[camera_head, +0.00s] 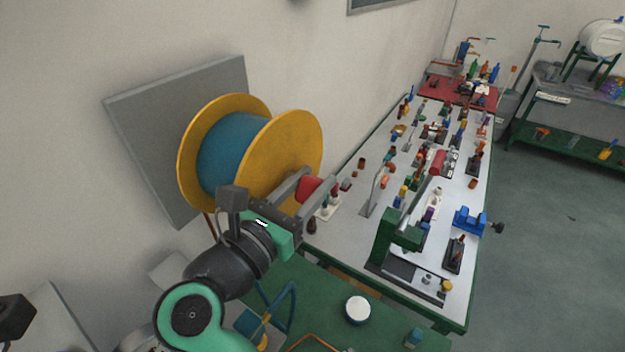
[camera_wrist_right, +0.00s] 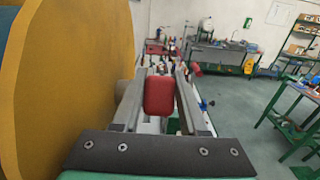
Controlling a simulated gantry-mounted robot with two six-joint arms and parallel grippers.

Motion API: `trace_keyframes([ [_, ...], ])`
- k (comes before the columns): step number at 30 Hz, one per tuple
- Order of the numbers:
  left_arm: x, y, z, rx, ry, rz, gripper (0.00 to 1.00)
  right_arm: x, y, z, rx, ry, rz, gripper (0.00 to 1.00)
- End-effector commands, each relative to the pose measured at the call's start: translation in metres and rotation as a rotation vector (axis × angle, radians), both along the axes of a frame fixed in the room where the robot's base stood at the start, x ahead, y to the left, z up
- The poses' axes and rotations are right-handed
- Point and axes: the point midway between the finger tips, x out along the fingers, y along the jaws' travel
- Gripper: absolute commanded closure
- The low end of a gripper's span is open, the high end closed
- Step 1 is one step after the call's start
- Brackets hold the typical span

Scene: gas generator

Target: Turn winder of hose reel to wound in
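The hose reel has two yellow discs (camera_head: 281,150) with a blue drum (camera_head: 232,150) between them, mounted on a grey wall plate (camera_head: 150,115). A yellow disc fills the left of the right wrist view (camera_wrist_right: 75,80). The red winder handle (camera_head: 309,188) stands out from the front disc and also shows in the right wrist view (camera_wrist_right: 160,95). My right gripper (camera_head: 318,182) has its two grey fingers on either side of the handle. Whether they press on it is unclear. My left gripper is not visible; only a dark part shows at the lower left edge.
A long white-topped workbench (camera_head: 345,235) with many small tools stands right of the reel. A green clamp-like device (camera_head: 398,232) and a blue vise (camera_head: 468,220) are on it. A round white-topped container (camera_head: 357,309) is on the green surface in front. Open floor lies at right.

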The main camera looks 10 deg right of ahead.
Motion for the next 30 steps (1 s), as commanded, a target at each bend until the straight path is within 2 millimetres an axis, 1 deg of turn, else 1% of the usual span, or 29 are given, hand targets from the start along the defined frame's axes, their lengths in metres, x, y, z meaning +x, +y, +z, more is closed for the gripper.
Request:
trace_keyframes([
  [1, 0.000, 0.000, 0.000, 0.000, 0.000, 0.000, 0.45, 0.000, 0.000, 0.000, 0.000, 0.000, 0.000, 0.81],
  [4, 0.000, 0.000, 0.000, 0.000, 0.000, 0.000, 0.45, 0.000, 0.000, 0.000, -0.001, -0.001, 0.000, 0.99],
  [5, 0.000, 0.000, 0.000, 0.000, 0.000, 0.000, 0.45, 0.000, 0.000, 0.000, -0.001, -0.001, 0.000, 1.00],
  [11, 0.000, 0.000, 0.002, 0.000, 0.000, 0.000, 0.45, 0.000, 0.000, 0.001, 0.003, 0.004, 0.000, 1.00],
  [17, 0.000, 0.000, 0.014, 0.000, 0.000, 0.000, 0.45, 0.001, -0.001, 0.005, 0.040, 0.041, 0.000, 1.00],
  [23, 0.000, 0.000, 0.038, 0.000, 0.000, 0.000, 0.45, 0.002, -0.002, 0.008, 0.120, 0.126, -0.001, 1.00],
  [30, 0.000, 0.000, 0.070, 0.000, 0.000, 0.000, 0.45, 0.004, -0.005, 0.008, 0.245, 0.260, -0.002, 1.00],
])
